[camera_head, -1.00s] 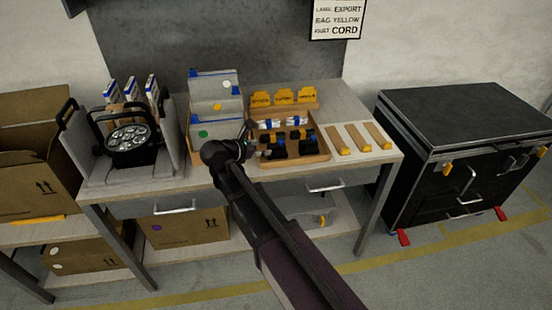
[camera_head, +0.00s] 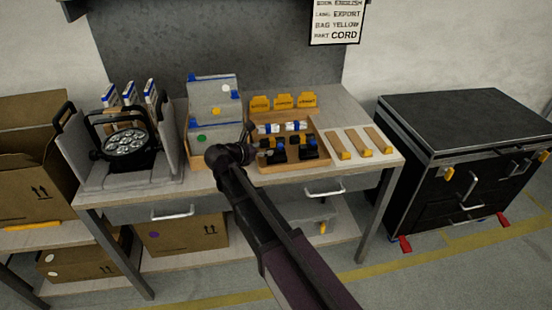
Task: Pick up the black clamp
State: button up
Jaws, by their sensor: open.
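Black clamps with blue and orange parts lie in the wooden tray (camera_head: 291,166) on the workbench. One black clamp (camera_head: 309,148) is toward the tray's right side, and another dark piece (camera_head: 275,156) is at its left. At this size I cannot tell clearly where one piece ends and another starts. My gripper (camera_head: 248,136) is open, small and dark, by the tray's left edge. My arm hides part of the bench front. I see nothing held between the jaws.
A par light (camera_head: 124,142) stands in grey foam at the left. A grey bin stack (camera_head: 214,103) stands behind my wrist. Yellow-ended wooden strips (camera_head: 357,142) lie right of the tray. A black case (camera_head: 455,150) stands at the right.

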aim_at(279, 146)
jog(key=shift+b+x, duration=0.6)
jog(key=shift+x, duration=1.65)
jog(key=shift+f, duration=0.1)
jog(key=shift+b+x, duration=1)
jog(key=shift+x, duration=1.6)
grip_shut()
